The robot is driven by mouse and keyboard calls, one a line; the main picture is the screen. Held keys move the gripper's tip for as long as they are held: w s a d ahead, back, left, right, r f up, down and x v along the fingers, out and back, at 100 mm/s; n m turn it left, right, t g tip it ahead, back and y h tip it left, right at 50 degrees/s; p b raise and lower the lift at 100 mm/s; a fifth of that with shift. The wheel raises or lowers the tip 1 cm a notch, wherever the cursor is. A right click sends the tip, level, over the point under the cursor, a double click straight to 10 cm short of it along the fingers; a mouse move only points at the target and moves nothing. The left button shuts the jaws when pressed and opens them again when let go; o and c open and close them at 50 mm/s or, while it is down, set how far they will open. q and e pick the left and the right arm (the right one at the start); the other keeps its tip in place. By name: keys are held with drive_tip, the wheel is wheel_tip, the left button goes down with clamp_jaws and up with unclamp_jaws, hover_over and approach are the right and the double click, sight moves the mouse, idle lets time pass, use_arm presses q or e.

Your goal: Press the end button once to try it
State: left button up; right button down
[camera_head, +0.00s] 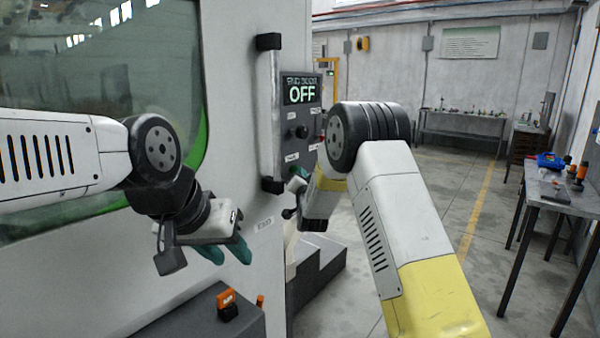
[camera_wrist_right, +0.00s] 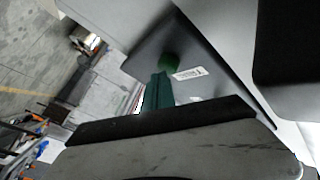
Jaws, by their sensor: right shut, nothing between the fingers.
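The dark control panel (camera_head: 300,120) on the machine's side has a lit display (camera_head: 301,91) whose large line reads OFF; the smaller line above is blurred. A dark knob (camera_head: 302,132), a red control at the panel's right edge and small labels sit below it. My right gripper (camera_head: 298,184) is at the panel's lower end, partly hidden by its own arm. In the right wrist view its teal fingers (camera_wrist_right: 157,92) are shut and empty, just below a green button (camera_wrist_right: 169,62) beside a white label (camera_wrist_right: 188,73). I cannot tell whether they touch. My left gripper (camera_head: 228,252) has its teal fingertips apart, empty.
A vertical handle bar (camera_head: 269,115) stands out just left of the panel. A grey box (camera_head: 205,318) with an orange-topped part (camera_head: 227,303) lies below my left gripper. A dark stepped block (camera_head: 318,268) is on the floor. A tool table (camera_head: 560,198) stands at right; floor between is clear.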

drive_tip(key=shift+w+a, duration=0.2)
drive_tip(key=shift+a, duration=0.05)
idle(0.6)
drive_tip(key=shift+s+d, duration=0.65)
drive_tip(key=shift+d, duration=0.15)
drive_tip(key=shift+s+d, duration=0.75)
drive_tip(key=shift+d, duration=0.3)
drive_tip(key=shift+s+d, duration=0.7)
drive_tip(key=shift+d, duration=0.3)
